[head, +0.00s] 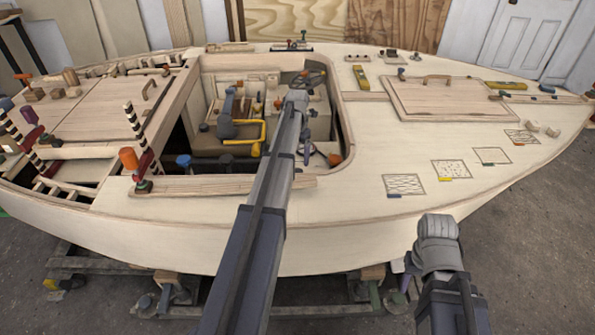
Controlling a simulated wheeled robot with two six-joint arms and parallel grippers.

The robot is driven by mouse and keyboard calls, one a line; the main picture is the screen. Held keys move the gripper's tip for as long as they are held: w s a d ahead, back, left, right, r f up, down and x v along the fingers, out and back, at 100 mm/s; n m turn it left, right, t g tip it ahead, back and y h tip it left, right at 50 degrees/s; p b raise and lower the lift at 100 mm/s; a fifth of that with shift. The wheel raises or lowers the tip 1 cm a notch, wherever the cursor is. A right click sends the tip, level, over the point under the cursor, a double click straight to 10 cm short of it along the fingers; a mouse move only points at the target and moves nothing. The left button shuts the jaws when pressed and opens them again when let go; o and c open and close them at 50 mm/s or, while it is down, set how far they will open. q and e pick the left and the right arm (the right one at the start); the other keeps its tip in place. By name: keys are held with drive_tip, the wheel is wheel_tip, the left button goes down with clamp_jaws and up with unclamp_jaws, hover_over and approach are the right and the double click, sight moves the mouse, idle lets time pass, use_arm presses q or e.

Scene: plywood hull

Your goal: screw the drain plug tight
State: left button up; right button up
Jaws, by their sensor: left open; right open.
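I cannot pick out the drain plug in the head view. My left arm reaches up the middle, over the cockpit (205,150) of the plywood hull (240,238). Its far end bends down into the cockpit. My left gripper (306,148) seems to hang just right of the arm, small and partly hidden by it, with no held thing visible. My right arm is low at the right, outside the hull's near edge. Its gripper does not show past the rounded grey joint.
In the cockpit are a grey-blue curved part (228,117) and a yellow rail (258,140). An orange-handled clamp (130,160) stands on the near edge at left. A hatch lid (445,97) lies on the right deck, with marked squares (452,169) nearer. Stands support the hull.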

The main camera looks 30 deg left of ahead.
sight(297, 171)
use_arm(q)
wheel_tip(297, 171, down, 7)
drive_tip(key=b, duration=0.6)
drive_tip(key=shift+r, duration=0.15)
drive_tip(key=shift+r, duration=0.1)
clamp_jaws()
idle(0.3)
